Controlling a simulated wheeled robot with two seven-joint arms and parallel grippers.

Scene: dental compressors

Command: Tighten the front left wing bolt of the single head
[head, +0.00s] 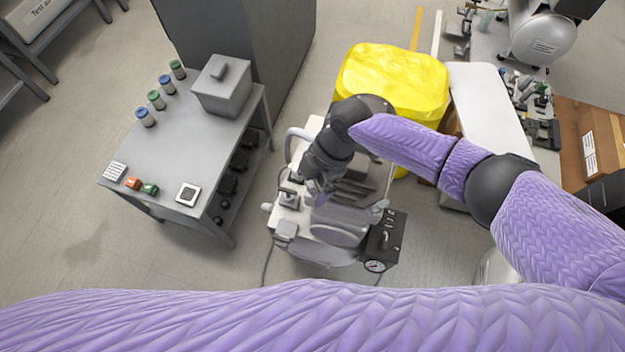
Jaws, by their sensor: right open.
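The compressor (336,236), seemingly the single head unit, stands on the floor at the middle of the head view. It has a pale top, grey parts and a dark box with a round gauge (374,266) at its lower right. My right gripper (314,192) is over its upper left part, pointing down and open. Its fingertips are close to small grey fittings, and I cannot tell whether they touch. The front left wing bolt cannot be made out; it is too small or hidden by the gripper. My left gripper is not in view.
A grey table (190,130) stands at left, holding a grey lidded box (221,88), several small jars and small blocks. A yellow covered object (392,80) is behind the compressor. A white surface (490,105) and brown boxes are at right. Floor between table and compressor is clear.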

